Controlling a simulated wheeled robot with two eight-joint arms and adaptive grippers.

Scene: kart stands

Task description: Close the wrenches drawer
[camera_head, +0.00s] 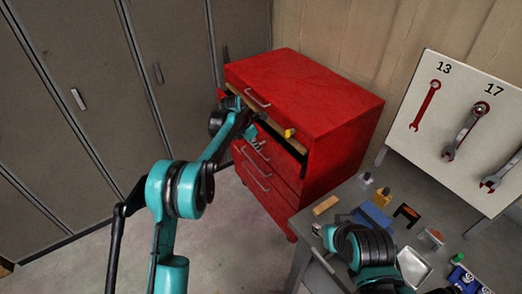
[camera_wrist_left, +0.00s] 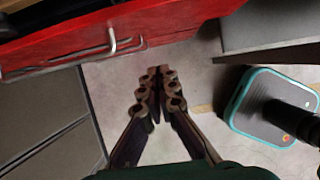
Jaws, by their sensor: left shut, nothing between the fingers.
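A red drawer cabinet (camera_head: 345,140) stands in front of the lockers. One upper drawer (camera_head: 262,112) is pulled partly out, showing a tan inner edge, a dark gap and a small yellow item (camera_head: 290,132). No label is readable, so I cannot tell its name. In the left wrist view a red drawer front (camera_wrist_left: 165,25) with a silver handle (camera_wrist_left: 113,42) crosses the top. My left gripper (camera_head: 258,140) is in front of the cabinet and hides part of the drawer front. Its fingers (camera_wrist_left: 157,72) are shut and empty, just below that front. Contact is unclear.
A grey workbench (camera_head: 350,195) stands at the lower right with several small items on it. Behind it is a white board (camera_head: 455,90) with wrenches. Grey lockers (camera_head: 80,110) line the left. The floor (camera_head: 225,240) before the cabinet is clear.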

